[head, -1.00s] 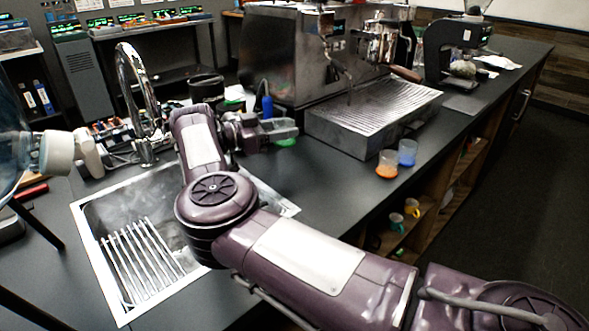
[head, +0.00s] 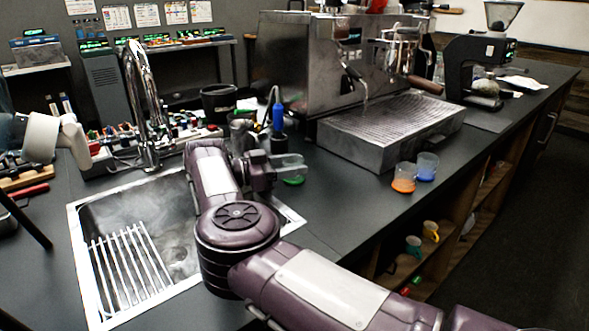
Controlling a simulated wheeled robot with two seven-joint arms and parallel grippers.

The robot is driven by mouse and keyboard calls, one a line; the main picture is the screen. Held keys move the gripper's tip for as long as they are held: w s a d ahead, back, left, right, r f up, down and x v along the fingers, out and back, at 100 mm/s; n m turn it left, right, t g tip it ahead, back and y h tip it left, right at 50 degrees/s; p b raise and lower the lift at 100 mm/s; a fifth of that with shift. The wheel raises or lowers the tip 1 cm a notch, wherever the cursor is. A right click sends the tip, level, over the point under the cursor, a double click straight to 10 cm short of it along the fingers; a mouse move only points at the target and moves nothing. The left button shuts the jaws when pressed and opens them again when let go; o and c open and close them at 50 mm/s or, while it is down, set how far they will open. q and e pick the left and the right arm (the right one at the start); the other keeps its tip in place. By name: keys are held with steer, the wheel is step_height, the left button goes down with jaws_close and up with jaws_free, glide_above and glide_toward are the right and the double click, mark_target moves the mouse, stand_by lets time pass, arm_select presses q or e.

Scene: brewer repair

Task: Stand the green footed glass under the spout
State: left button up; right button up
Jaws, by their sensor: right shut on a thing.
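The green footed glass (head: 293,181) shows only as a green patch under the fingers of my right gripper (head: 292,164). The gripper is shut on the glass, just beyond the sink's right rim and left of the drip tray. The fingers hide most of the glass, so I cannot tell whether its foot touches the counter. The steel espresso machine (head: 290,65) stands behind, with its brewing head and dark-handled portafilter (head: 425,84) above the wide drip tray (head: 385,130). The tray surface under the head looks empty. My left gripper is not in view.
An orange glass (head: 403,179) and a blue glass (head: 427,166) stand by the tray's front right. A blue bottle (head: 278,117) stands behind my gripper. The sink (head: 90,280) and tall tap (head: 140,90) are left. The counter (head: 345,195) before the tray is clear.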

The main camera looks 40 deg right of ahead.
steer(key=shift+a+r, duration=0.1)
steer(key=shift+a, duration=0.05)
steer(key=shift+f, duration=0.2)
steer(key=o, duration=1.1)
